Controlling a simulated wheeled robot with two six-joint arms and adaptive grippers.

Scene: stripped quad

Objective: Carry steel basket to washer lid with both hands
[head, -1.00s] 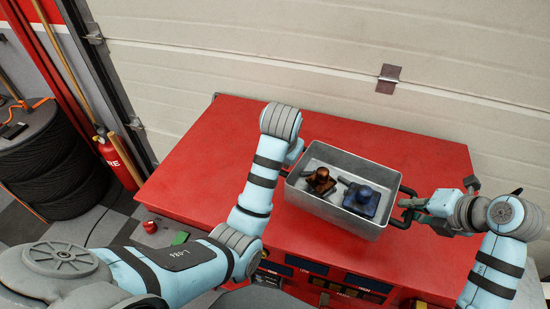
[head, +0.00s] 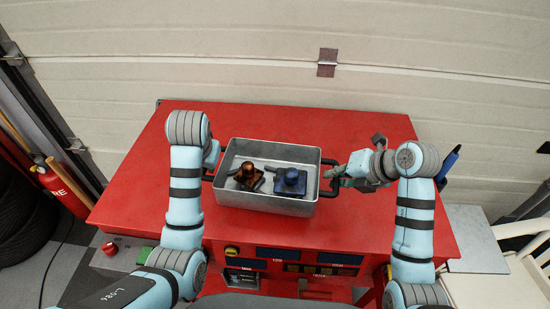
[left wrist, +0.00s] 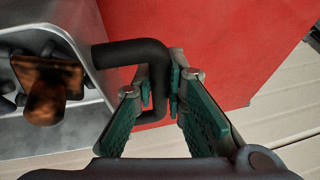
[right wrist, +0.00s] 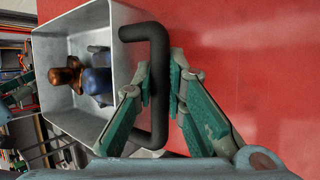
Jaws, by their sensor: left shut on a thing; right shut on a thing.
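The steel basket (head: 268,147) is a grey open box with a black handle at each end, over the red washer lid (head: 290,118). Whether it touches the lid I cannot tell. A rusty brown part (head: 248,174) and a blue part (head: 291,181) lie inside. My left gripper (left wrist: 158,92) is shut on the black left handle (left wrist: 135,52); in the head view my own arm mostly hides it. My right gripper (right wrist: 160,88) is shut on the right handle (right wrist: 158,120), which also shows in the head view at the basket's right end.
The washer's front has a control panel (head: 310,256) and a yellow knob (head: 232,251). A red extinguisher (head: 68,187) and dark tyres (head: 25,220) stand left. A pale garage door (head: 270,50) rises behind. Bare red lid lies around the basket.

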